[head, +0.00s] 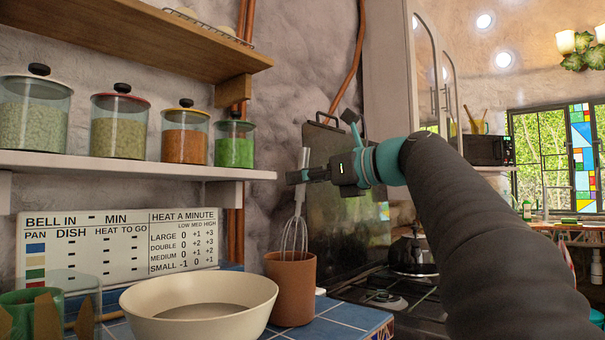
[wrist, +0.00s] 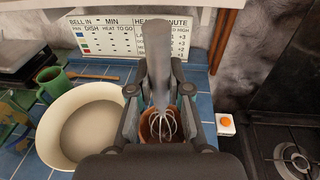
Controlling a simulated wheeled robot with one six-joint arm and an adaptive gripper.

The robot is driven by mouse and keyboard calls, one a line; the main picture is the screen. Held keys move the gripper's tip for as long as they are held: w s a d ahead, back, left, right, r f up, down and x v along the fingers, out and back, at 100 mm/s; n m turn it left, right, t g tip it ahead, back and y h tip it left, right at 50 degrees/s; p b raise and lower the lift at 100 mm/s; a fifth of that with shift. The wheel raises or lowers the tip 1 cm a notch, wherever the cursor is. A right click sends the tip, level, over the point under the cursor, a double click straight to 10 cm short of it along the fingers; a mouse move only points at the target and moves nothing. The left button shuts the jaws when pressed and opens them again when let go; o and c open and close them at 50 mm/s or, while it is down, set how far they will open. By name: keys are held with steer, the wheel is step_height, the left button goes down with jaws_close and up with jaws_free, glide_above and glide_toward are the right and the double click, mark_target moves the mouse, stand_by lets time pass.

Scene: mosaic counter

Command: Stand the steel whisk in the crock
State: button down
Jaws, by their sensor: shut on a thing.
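The steel whisk (head: 295,235) hangs nearly upright, handle up and wire end down. My gripper (head: 301,176) is shut on its handle in the head view. The whisk's wire loops overlap the mouth of the brown crock (head: 291,288), which stands on the blue tiled counter. In the wrist view the whisk handle (wrist: 157,60) rises between the fingers of my gripper (wrist: 160,97), and the wires show against the crock's inside (wrist: 148,122). The lower tip of the wires is hidden by the crock's near wall in the head view.
A cream bowl (head: 199,304) stands close left of the crock. A green mug (wrist: 52,82) is beyond it. A small white box with an orange button (wrist: 226,124) and the stove (wrist: 286,150) lie to the right. A shelf with jars (head: 140,165) is above left.

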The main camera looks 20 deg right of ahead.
mark_target(301, 199)
steer(key=shift+w+a+f+b, duration=0.15)
steer(key=shift+f+b, duration=0.75)
steer(key=shift+f, duration=0.9)
steer(key=shift+c, duration=1.2)
jaws_free()
step_height(301, 199, up, 5)
steer(key=p, duration=0.6)
steer(key=shift+w+r, duration=0.1)
steer(key=shift+r, duration=2.4)
